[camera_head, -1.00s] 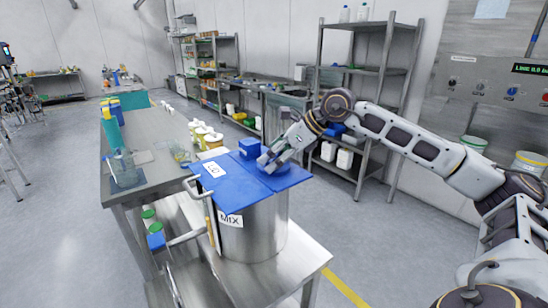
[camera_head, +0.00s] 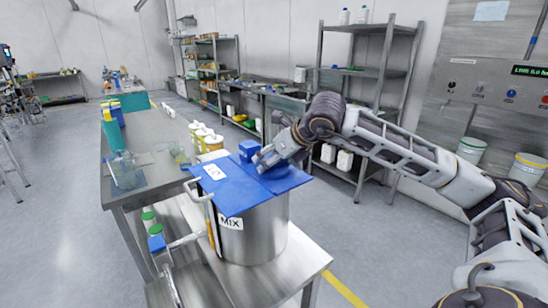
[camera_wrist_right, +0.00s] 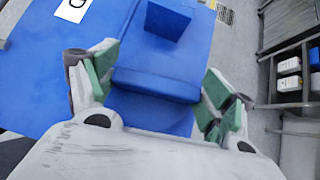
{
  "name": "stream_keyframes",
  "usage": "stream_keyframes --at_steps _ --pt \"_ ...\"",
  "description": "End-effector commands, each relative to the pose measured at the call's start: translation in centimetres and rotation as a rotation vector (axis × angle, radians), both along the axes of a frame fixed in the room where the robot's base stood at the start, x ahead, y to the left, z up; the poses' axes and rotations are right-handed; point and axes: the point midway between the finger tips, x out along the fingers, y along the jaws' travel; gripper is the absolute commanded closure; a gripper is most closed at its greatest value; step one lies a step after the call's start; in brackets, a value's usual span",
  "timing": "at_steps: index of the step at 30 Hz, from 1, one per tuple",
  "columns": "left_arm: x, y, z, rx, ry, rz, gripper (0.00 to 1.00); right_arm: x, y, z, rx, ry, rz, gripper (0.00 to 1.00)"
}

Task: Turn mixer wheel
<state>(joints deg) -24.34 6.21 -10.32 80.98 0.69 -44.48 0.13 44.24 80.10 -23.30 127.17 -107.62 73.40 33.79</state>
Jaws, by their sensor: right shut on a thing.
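A steel pot (camera_head: 255,235) marked MIX stands on the steel table under a flat blue lid (camera_head: 232,201) with a white label. My right gripper (camera_head: 264,164) is low over the lid's far right part. In the right wrist view its green-padded fingers (camera_wrist_right: 155,85) stand on either side of a raised blue part (camera_wrist_right: 155,68) on the lid, and it is shut on this part. Whether this part is the mixer wheel I cannot tell; the gripper hides much of it in the head view. My left gripper is not in view.
A blue cube (camera_head: 249,149) stands on the lid just beyond my right gripper. A bent metal handle (camera_head: 196,188) is at the pot's left. White tubs with yellow (camera_head: 203,137) stand behind on the bench. A steel shelf rack (camera_head: 355,95) is at the back right.

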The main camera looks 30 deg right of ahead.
Motion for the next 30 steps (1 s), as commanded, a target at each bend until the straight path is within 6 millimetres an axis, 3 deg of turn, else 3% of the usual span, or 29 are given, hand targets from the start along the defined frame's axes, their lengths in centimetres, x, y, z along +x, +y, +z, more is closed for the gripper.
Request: stream_keyframes --at_steps 30 --pt "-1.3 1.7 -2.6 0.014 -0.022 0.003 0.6 -0.1 0.3 -0.5 0.0 0.013 -0.606 0.42"
